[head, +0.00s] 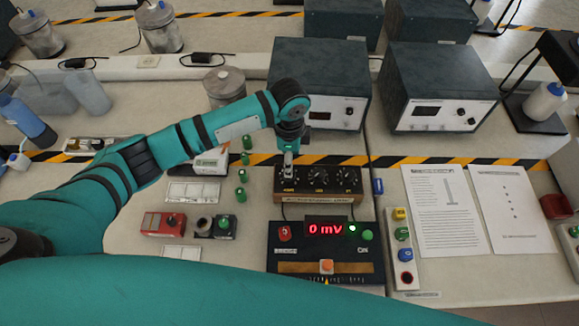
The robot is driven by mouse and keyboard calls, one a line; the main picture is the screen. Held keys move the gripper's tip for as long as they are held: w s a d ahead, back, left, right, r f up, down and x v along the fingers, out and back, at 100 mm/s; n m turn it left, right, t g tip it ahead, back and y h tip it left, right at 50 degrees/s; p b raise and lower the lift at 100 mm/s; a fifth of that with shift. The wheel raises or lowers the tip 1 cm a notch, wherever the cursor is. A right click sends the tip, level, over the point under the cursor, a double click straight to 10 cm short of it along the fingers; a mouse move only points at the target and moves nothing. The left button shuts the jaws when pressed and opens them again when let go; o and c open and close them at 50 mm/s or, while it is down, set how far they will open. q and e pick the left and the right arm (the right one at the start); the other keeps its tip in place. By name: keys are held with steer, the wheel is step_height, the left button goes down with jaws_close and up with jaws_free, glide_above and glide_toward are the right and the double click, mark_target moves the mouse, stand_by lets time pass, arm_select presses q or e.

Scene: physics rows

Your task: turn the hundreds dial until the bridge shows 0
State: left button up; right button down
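The dial box (318,197) is a brown box with three black dials on its top. The middle dial (319,177) and right dial (348,178) show clearly. My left gripper (288,172) points down over the leftmost dial and hides most of it. The small labels are too blurred to read, and I cannot tell whether the fingers are clasped on the knob. The bridge (299,256) is a black unit in front of the box, and its red display (326,229) reads 0 mV. My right gripper is not in view.
Two dark instruments (318,70) (436,80) stand behind the dial box. A row of coloured buttons (402,233) and printed sheets (445,215) lie to the right. Green cylinders (241,176), a red box (164,223) and white trays (190,191) lie to the left.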

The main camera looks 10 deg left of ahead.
arm_select(q)
step_height(320, 180, up, 6)
steer(key=shift+f, duration=0.1)
steer(key=shift+s, duration=0.1)
stand_by(0.6)
